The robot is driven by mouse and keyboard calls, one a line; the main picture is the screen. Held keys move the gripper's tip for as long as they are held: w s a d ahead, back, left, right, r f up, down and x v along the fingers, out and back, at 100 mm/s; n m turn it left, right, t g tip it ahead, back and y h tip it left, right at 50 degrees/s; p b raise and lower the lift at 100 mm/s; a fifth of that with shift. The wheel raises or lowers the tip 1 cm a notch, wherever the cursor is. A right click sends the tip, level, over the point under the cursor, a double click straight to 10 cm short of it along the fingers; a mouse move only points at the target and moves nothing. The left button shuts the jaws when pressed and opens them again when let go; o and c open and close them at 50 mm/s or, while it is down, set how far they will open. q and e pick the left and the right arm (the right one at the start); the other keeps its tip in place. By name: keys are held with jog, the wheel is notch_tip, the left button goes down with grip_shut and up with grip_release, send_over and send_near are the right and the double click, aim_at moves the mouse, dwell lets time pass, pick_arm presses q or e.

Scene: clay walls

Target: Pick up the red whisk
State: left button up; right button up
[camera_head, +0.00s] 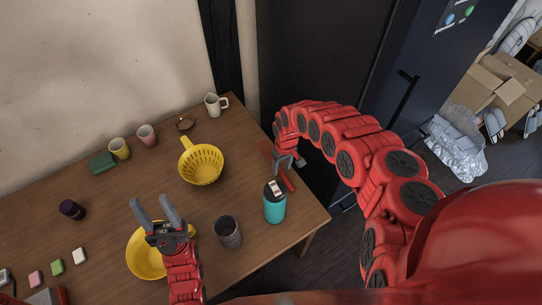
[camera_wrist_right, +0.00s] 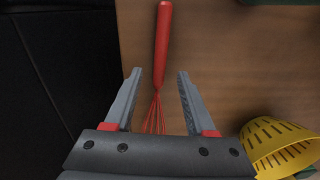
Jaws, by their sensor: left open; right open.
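The red whisk (camera_wrist_right: 162,40) lies on the table near its right edge. In the right wrist view its handle points up and its wires reach down between the fingers of my right gripper (camera_wrist_right: 158,100). That gripper is open, with one finger on each side of the wires and not closed on them. In the head view part of the whisk (camera_head: 286,180) shows beside my right gripper (camera_head: 290,162), which hides some of it. My left gripper (camera_head: 157,212) is open and empty, above the yellow bowl (camera_head: 142,262) at the table's front.
A teal bottle (camera_head: 274,207) stands close to the whisk, with a dark cup (camera_head: 228,232) to its left. A yellow colander (camera_head: 201,165) is left of the right gripper. A white mug (camera_head: 215,105) stands at the back. The table's (camera_head: 150,190) middle left is mostly clear.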

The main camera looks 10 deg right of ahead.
jog(key=shift+a+f, duration=0.1)
jog(key=shift+f, duration=1.2)
grip_shut()
